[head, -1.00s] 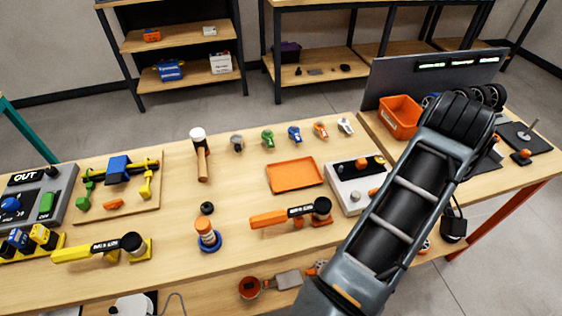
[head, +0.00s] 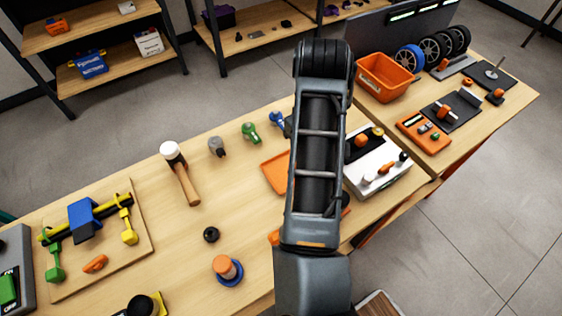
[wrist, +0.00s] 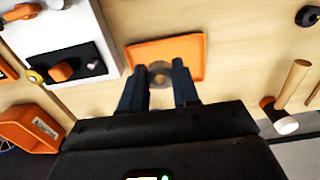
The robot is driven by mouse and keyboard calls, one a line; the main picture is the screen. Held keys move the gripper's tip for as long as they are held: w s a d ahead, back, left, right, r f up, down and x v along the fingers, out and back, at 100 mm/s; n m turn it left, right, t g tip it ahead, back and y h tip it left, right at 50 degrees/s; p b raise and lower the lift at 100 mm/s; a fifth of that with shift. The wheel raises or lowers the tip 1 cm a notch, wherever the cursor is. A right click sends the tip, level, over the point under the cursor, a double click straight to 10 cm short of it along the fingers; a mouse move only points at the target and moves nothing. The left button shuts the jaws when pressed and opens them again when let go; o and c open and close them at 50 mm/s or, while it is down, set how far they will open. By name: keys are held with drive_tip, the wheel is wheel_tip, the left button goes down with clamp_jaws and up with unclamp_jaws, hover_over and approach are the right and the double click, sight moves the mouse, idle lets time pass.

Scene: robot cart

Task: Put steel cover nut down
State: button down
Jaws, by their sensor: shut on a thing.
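In the wrist view my gripper (wrist: 158,88) shows two dark fingers, shut on the steel cover nut (wrist: 160,74), a round grey piece partly blurred between the fingertips. Behind the nut in that view lies the orange tray (wrist: 190,52), with no other object visible on it. The nut appears over the tray's edge; I cannot tell how high it is.
A mallet (head: 182,178) lies left of the tray, and a black ring (head: 211,234) lies nearer. Grey (head: 216,147) and green (head: 250,133) pieces stand behind. A white box (head: 378,172) with fittings and an orange bin (head: 386,78) are to the right. Bare wood surrounds the tray's left side.

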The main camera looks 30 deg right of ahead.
sight(282, 175)
drive_tip(key=w+a, duration=0.1)
drive_tip(key=w+f, duration=0.1)
drive_tip(key=w+a+f, duration=0.1)
drive_tip(key=shift+w+a+f, duration=0.25)
drive_tip(key=shift+w+a, duration=0.05)
drive_tip(key=shift+w, duration=0.05)
drive_tip(key=shift+w+a+f, duration=0.25)
drive_tip(key=shift+a+f, duration=0.2)
drive_tip(key=shift+f, duration=0.05)
drive_tip(key=shift+w+f, duration=0.2)
drive_tip(key=shift+f, duration=0.05)
drive_tip(key=shift+f, duration=0.1)
drive_tip(key=shift+s+f, duration=0.1)
drive_tip(key=shift+f, duration=0.25)
drive_tip(key=shift+s+a+f, duration=0.1)
drive_tip(key=shift+s+f, duration=0.05)
drive_tip(key=shift+f, duration=1.2)
drive_tip(key=shift+f, duration=0.6)
